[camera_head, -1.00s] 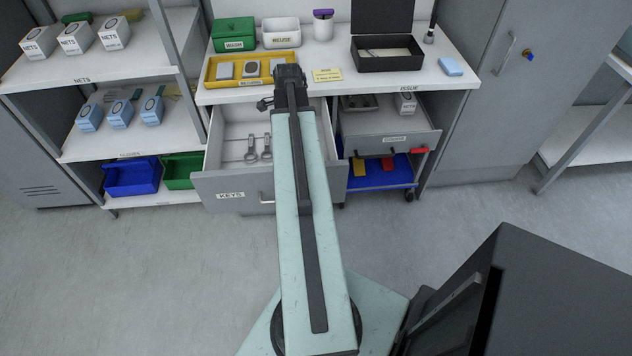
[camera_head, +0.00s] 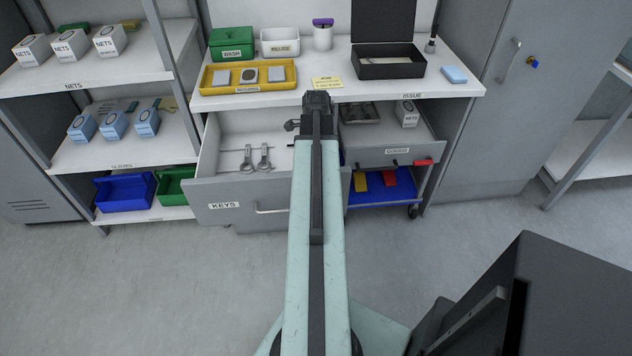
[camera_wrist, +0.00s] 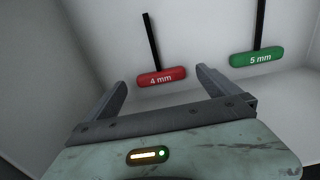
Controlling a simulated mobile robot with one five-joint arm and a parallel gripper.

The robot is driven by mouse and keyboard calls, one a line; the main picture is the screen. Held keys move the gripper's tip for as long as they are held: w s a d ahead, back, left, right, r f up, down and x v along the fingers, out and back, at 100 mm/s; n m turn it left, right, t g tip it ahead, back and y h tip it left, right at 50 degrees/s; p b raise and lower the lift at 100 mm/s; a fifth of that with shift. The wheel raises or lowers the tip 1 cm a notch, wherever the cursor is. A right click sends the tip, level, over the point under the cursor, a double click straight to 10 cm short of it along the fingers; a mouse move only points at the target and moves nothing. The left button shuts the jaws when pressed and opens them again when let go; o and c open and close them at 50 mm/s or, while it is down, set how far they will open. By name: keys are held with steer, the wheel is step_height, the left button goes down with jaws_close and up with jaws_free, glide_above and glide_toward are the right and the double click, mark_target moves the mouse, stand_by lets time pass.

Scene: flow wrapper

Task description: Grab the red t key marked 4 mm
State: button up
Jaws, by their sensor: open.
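The red t key (camera_wrist: 161,77) marked 4 mm lies in the open drawer marked KEYS (camera_head: 223,191). In the wrist view its black shaft points up the picture and its red handle is nearest me. My gripper (camera_wrist: 162,82) is open, with one finger to each side of the red handle in the picture. I cannot tell how high the fingers are above it. In the head view the red key is hidden behind my arm, and the gripper shows only in part (camera_head: 294,125).
A green t key (camera_wrist: 257,57) marked 5 mm lies to the right of the red one. Two grey spanners (camera_head: 256,158) lie in the drawer's left part. The white drawer walls are close around. A counter with a yellow tray (camera_head: 222,90) overhangs the drawer's back.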

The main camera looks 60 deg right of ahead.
step_height(320, 180, down, 3)
steer(key=shift+r+b, duration=0.2)
steer(key=shift+b, duration=0.4)
steer(key=shift+r, duration=0.2)
steer(key=c, duration=1.4)
steer(key=shift+r, duration=0.1)
steer(key=shift+c, duration=0.2)
step_height(320, 180, up, 10)
steer(key=p, duration=1)
steer(key=shift+p, duration=0.35)
